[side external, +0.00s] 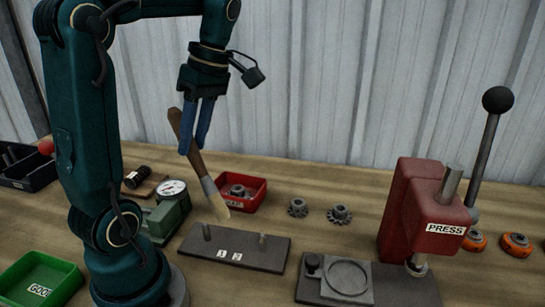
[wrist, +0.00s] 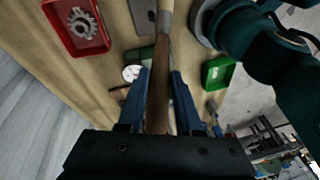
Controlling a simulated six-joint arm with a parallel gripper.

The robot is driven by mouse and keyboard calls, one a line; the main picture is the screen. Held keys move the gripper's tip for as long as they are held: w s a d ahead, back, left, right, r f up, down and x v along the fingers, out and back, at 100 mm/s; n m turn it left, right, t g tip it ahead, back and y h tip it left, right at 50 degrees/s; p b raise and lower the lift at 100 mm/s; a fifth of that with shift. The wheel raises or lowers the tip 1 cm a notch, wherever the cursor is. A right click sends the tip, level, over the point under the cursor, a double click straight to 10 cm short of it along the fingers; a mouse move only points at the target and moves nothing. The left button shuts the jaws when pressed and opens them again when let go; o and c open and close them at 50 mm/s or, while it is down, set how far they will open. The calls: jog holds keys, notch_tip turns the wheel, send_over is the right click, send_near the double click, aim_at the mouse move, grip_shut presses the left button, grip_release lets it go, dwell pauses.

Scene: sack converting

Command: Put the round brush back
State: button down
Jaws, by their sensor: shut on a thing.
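The round brush (side external: 190,143) has a brown wooden handle, a metal band and pale bristles. My gripper (side external: 195,150) is shut on its handle and holds it in the air, tilted, with the bristles down and to the right. In the side view the bristle end shows just above or in front of the dark plate with two short pegs (side external: 265,256), labelled 1 and 2. I cannot tell whether it touches anything. In the wrist view the brush handle (wrist: 158,85) runs between the blue fingers (wrist: 159,85) toward the top edge, where the bristles are cut off.
A red tray (side external: 258,184) with a gear stands behind the plate, and two gears (side external: 340,213) lie right of it. A dial gauge (side external: 172,188) and green tray (side external: 40,282) are left. The red press (side external: 425,215) with its tall lever stands right.

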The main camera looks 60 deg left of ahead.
jog(key=shift+w+a+f+t+h, duration=0.1)
jog(key=shift+w+t+h, duration=0.2)
jog(key=shift+h, duration=0.1)
jog(key=w+f+n+t+h, duration=0.2)
jog(key=w+n+t+h, duration=0.25)
jog(key=w, duration=1.55)
jog(key=shift+w+a+f+n+t+y, duration=0.1)
jog(key=shift+w+a+f+n+t, duration=0.65)
jog(key=shift+f, duration=1.35)
jog(key=shift+w+a+f+n+t+y, duration=0.15)
jog(key=shift+w+a+f+n+t, duration=0.15)
jog(key=shift+a+f+t, duration=1.35)
jog(key=shift+w+a+f+n+t+y, duration=0.1)
jog(key=shift+w+a+f+n+t, duration=0.35)
jog(key=shift+f, duration=2.15)
jog(key=shift+d+f, duration=0.15)
jog(key=shift+f, duration=0.2)
